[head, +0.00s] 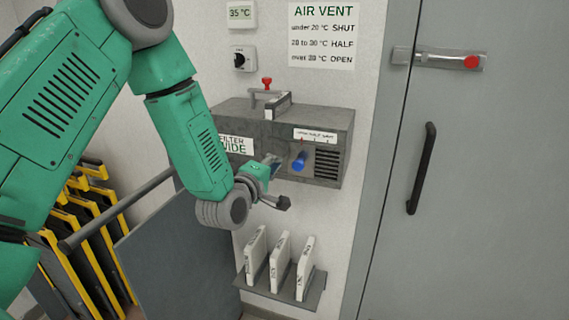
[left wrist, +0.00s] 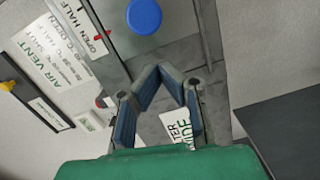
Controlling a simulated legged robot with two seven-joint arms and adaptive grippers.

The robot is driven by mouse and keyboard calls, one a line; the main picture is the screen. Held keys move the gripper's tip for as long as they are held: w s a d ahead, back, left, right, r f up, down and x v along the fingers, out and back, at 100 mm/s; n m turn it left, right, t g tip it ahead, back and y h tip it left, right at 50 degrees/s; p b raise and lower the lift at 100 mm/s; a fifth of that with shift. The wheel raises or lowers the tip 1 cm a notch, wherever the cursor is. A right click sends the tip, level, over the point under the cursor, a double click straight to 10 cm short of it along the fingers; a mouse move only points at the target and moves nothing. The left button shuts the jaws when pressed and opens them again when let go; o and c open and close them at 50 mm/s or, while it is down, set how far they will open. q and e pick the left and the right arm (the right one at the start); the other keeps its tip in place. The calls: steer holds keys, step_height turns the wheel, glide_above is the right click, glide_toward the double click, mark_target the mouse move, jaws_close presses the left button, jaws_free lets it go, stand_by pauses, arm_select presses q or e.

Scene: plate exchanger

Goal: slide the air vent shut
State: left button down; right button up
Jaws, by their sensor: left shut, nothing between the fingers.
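The air vent is a grey box (head: 236,118) on the wall. Its slider has a blue knob (head: 299,161), which stands under the left, OPEN end of the small scale label (head: 315,134). Dark louvre slots (head: 327,164) show to the right of the knob. My left gripper (head: 275,164) is shut and empty, just left of the knob in the head view and apart from it. In the left wrist view the fingertips (left wrist: 161,72) meet, and the blue knob (left wrist: 144,16) is beyond them. My right gripper is not in view.
A thermometer (head: 240,14) reads 35 °C, above a black dial (head: 239,59). The AIR VENT sign (head: 322,35) says over 28 °C OPEN. A red-knobbed part (head: 267,84) stands on the box. White plates stand in a rack (head: 279,284) below. A grey door (head: 480,190) is right.

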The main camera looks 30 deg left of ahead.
mark_target(299, 164)
arm_select(q)
steer(key=shift+w+d+f, duration=0.1)
steer(key=shift+w+d, duration=0.1)
steer(key=shift+d, duration=0.35)
steer(key=shift+w+d+f, duration=0.1)
steer(key=shift+w+d, duration=0.1)
steer(key=shift+d, duration=0.35)
steer(key=d, duration=0.2)
steer(key=w+d+b, duration=0.1)
steer(key=d, duration=0.3)
steer(key=shift+w+d+b, duration=0.3)
steer(key=shift+d+b, duration=0.05)
steer(key=shift+a, duration=0.1)
